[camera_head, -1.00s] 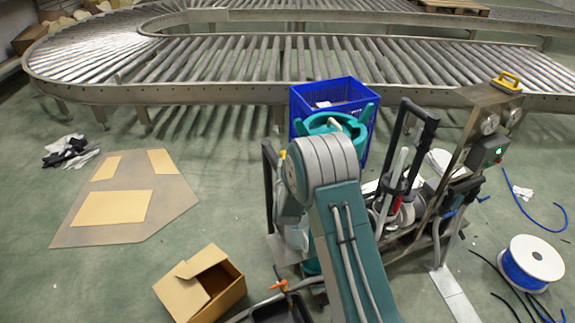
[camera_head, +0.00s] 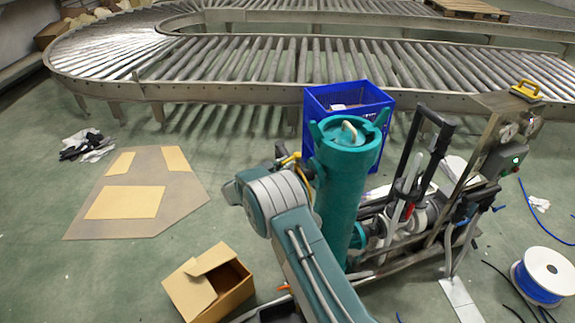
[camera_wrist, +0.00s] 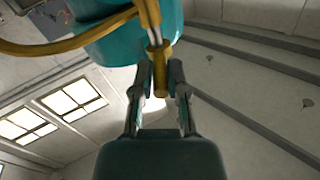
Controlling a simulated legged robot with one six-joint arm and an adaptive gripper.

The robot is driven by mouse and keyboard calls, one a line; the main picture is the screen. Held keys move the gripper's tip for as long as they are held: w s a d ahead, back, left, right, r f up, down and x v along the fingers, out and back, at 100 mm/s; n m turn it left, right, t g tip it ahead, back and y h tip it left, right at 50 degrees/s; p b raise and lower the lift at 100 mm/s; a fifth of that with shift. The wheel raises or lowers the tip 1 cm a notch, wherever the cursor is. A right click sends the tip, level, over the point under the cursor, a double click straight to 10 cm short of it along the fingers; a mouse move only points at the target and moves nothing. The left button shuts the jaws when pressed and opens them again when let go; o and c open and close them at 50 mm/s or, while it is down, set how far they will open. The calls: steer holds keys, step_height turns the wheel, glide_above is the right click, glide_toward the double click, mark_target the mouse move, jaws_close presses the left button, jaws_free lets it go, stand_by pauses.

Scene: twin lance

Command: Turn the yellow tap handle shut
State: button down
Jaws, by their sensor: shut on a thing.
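The yellow tap handle (camera_wrist: 161,80) shows in the wrist view as a short bar hanging below a teal body (camera_wrist: 130,45). My gripper (camera_wrist: 159,70) has one finger on each side of the handle and is shut on it. In the head view, a tall teal cylinder (camera_head: 342,200) stands upright, with yellow parts (camera_head: 293,159) at its upper left beside my arm. The fingertips are hard to make out there, partly hidden by my arm. A yellow hose (camera_wrist: 60,47) curves across the upper left of the wrist view.
A metal frame cart (camera_head: 470,150) with black handles stands right of the cylinder. A blue crate (camera_head: 320,105) is behind it, before a roller conveyor (camera_head: 250,92). An open cardboard box (camera_head: 235,285) is lower left; a cable spool (camera_head: 541,275) is right.

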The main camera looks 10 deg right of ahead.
steer(key=shift+w+a+m+g+h, duration=0.15)
steer(key=shift+w+m+g+h, duration=0.2)
steer(key=shift+m+g, duration=0.35)
steer(key=shift+w+a+m+g+h, duration=0.15)
steer(key=shift+m+g+h, duration=0.35)
steer(key=shift+g, duration=0.4)
steer(key=shift+w+m+g+h, duration=0.15)
steer(key=shift+m+g+h, duration=0.1)
steer(key=shift+m+g, duration=0.25)
steer(key=c, duration=0.7)
jaws_free()
steer(key=shift+a, duration=0.1)
steer(key=shift+o, duration=0.2)
steer(key=v, duration=1.2)
steer(key=shift+w, duration=0.1)
